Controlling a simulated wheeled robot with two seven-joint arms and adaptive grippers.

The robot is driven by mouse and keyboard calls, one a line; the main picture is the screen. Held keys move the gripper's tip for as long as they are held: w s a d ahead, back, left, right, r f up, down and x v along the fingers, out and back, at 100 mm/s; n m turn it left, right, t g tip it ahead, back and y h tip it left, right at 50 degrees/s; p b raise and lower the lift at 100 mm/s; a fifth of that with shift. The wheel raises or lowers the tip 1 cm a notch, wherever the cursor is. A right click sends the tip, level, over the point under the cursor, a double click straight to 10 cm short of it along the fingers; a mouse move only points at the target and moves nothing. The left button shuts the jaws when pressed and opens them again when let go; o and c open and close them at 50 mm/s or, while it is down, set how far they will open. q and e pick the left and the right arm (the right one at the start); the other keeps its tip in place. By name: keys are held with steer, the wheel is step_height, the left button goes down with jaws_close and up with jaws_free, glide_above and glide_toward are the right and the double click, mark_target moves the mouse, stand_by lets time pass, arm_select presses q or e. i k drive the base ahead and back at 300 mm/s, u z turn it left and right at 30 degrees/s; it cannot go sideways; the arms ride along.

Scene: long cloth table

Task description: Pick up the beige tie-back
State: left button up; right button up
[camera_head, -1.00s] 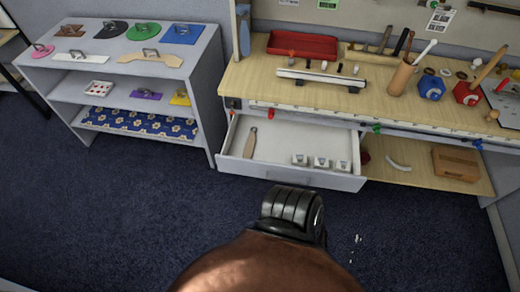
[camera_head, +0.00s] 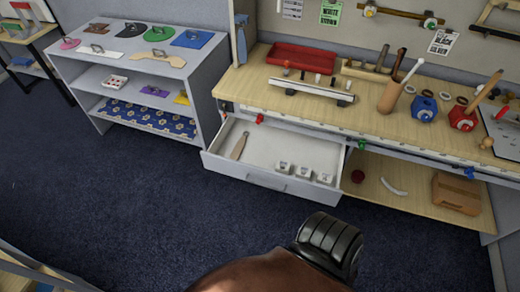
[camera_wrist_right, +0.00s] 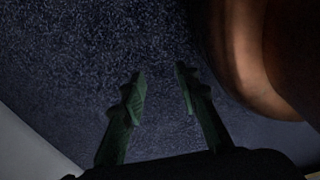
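The beige tie-back (camera_head: 158,59) appears to be the flat, curved beige piece with a small metal handle, lying on top of the grey shelf unit (camera_head: 85,51) at the upper left. My right gripper (camera_wrist_right: 161,75) shows only in the right wrist view. Its two green fingers are apart, with nothing between them and dark blue carpet beyond. It is well away from the beige piece, which is not in the wrist view. My left gripper is in neither view.
Other flat handled pieces, including a green one (camera_head: 135,31) and a white one (camera_head: 99,58), lie around it. A workbench (camera_head: 245,85) with an open drawer (camera_head: 225,168) stands to the right. Blue carpet (camera_head: 110,190) is clear in front of the shelf.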

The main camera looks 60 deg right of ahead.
mark_target(236, 153)
steer(key=z, duration=0.85)
steer(key=i, duration=0.4)
